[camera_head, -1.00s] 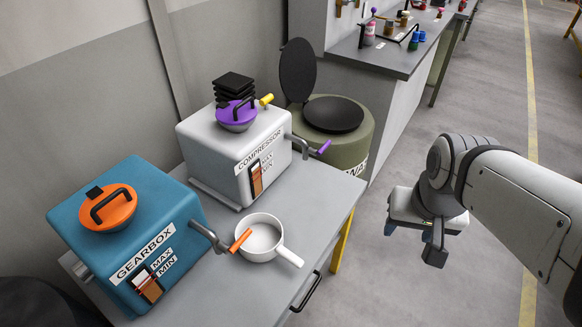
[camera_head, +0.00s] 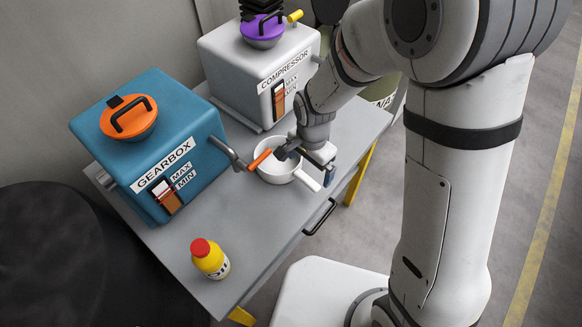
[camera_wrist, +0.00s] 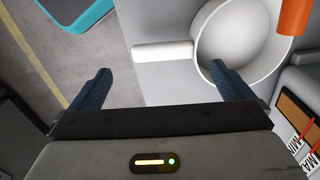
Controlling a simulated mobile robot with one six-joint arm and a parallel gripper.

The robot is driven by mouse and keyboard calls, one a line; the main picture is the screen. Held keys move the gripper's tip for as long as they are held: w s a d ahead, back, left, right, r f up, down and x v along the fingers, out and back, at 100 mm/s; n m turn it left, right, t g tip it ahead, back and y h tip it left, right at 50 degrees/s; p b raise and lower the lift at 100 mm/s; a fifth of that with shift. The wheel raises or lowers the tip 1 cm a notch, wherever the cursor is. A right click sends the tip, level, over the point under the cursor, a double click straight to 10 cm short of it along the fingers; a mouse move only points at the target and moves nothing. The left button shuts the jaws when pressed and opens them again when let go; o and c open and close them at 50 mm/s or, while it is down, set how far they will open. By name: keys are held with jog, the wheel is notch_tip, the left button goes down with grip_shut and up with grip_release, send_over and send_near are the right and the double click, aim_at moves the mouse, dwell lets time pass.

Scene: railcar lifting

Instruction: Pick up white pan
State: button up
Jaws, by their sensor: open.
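The white pan (camera_head: 276,168) sits upright on the grey table, its handle (camera_head: 307,181) pointing to the lower right in the head view. In the wrist view the pan's bowl (camera_wrist: 232,40) is at the upper right, with its handle (camera_wrist: 163,51) reaching left. My gripper (camera_head: 308,164) is open over the pan. In the wrist view its two fingers (camera_wrist: 163,86) are spread wide, one near the bowl's rim and the other beyond the handle's free end. The handle lies ahead of the fingertips, and nothing is held. Whether a finger touches the rim I cannot tell.
The blue gearbox (camera_head: 155,135) has an orange-tipped spout (camera_head: 260,160) over the pan's edge. The white compressor (camera_head: 260,72) stands behind. A yellow oil bottle (camera_head: 210,259) with a red cap stands at the table's front. The grey table (camera_head: 170,240) is clear between bottle and pan.

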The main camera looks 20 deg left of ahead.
aim_at(307, 180)
jog(key=shift+a+f, duration=0.2)
jog(key=shift+f, duration=2.9)
jog(key=shift+c, duration=0.3)
jog(key=c, duration=1)
